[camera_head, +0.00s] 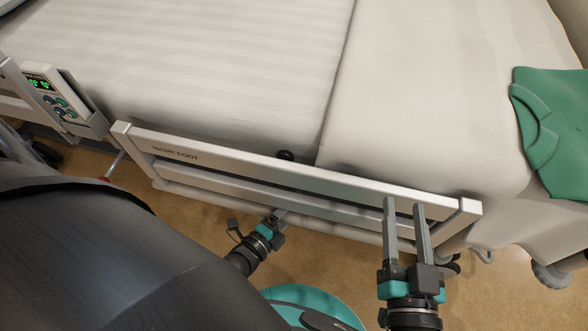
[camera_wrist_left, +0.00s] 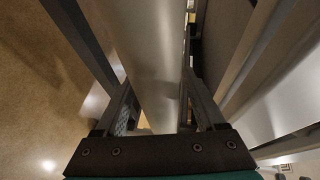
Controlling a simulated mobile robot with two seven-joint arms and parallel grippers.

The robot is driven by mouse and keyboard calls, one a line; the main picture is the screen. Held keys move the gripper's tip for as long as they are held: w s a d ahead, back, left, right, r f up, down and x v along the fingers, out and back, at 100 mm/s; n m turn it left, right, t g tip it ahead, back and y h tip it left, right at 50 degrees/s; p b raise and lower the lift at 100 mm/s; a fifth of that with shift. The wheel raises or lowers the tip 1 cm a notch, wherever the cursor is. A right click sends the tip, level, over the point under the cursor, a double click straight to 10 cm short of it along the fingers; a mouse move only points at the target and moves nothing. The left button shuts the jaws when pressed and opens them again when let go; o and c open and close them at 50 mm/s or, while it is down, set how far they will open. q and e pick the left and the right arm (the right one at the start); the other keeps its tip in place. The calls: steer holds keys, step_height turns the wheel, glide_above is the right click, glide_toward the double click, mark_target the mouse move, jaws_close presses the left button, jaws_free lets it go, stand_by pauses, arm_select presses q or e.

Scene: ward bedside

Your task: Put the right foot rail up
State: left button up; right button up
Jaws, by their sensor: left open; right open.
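The right foot rail (camera_head: 265,170), a pale metal frame lettered "RIGHT FOOT", runs along the near side of the bed. Its top bar looks about level with the mattress edge; its exact height is hard to judge. My right gripper (camera_head: 404,204) is open, its two fingers overlapping the rail near its right end; contact cannot be told. My left gripper (camera_head: 280,214) is at the rail's lower middle, its fingertips partly hidden by the rail. In the left wrist view my left gripper (camera_wrist_left: 160,100) is open, with a pale bar (camera_wrist_left: 150,45) between its fingers.
A control panel (camera_head: 55,95) with a green display is on the neighbouring rail at left. The bed (camera_head: 200,70) has pale sheets and a blanket (camera_head: 430,90). A green garment (camera_head: 555,130) lies at the right. Brown floor (camera_head: 510,275) shows below, with a bed wheel (camera_head: 552,274) at right.

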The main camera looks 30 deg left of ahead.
arm_select(q)
jaws_close()
stand_by(0.6)
stand_by(0.8)
